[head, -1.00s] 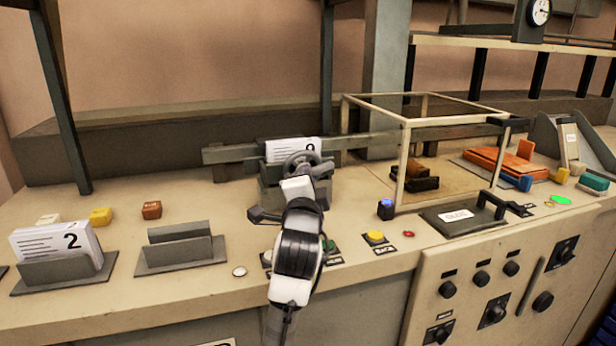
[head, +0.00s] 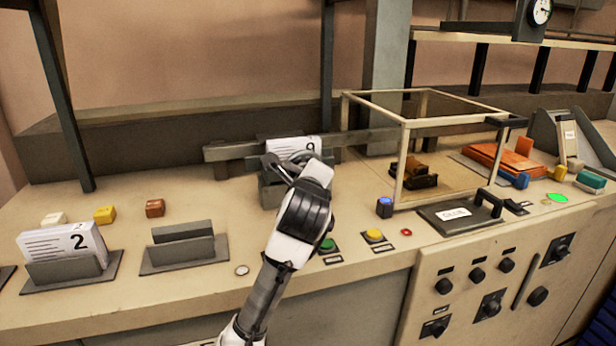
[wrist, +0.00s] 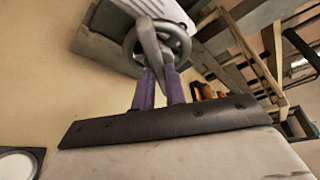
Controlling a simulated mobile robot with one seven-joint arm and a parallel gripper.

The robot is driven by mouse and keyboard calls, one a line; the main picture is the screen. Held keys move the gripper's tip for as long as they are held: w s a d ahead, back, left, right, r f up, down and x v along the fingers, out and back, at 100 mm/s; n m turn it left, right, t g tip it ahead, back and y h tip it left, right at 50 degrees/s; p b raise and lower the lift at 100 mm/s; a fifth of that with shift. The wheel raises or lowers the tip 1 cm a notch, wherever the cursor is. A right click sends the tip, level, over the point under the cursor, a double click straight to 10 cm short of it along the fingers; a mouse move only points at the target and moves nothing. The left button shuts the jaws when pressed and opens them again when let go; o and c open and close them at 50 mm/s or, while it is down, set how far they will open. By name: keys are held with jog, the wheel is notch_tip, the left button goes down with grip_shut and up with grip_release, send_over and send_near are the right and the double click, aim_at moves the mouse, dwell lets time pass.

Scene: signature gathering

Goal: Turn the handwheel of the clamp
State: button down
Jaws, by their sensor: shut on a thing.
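The clamp (head: 271,193) stands at the middle of the bench with a white card pack (head: 292,144) in it, marked with a partly visible digit. Its grey round handwheel (wrist: 184,41) shows near the top of the wrist view; in the head view my arm hides most of it. My gripper (wrist: 159,72) is at the wheel, its two purple fingers shut on its near side. In the head view my gripper (head: 283,168) is tilted over the front of the clamp.
A glass-sided box frame (head: 404,150) stands close to the right, with a glue-labelled lid (head: 458,214) in front. Coloured buttons (head: 374,236) lie along the bench front. An empty card holder (head: 184,246) and a holder with card 2 (head: 62,270) stand left.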

jog(key=shift+m, duration=0.5)
jog(key=shift+g, duration=0.3)
jog(key=c, duration=1.4)
grip_release()
jog(key=shift+c, duration=0.2)
jog(key=shift+s, duration=0.15)
jog(key=b+v, duration=0.2)
jog(key=v, duration=1.1)
jog(key=shift+s, duration=0.3)
jog(key=shift+d, duration=0.15)
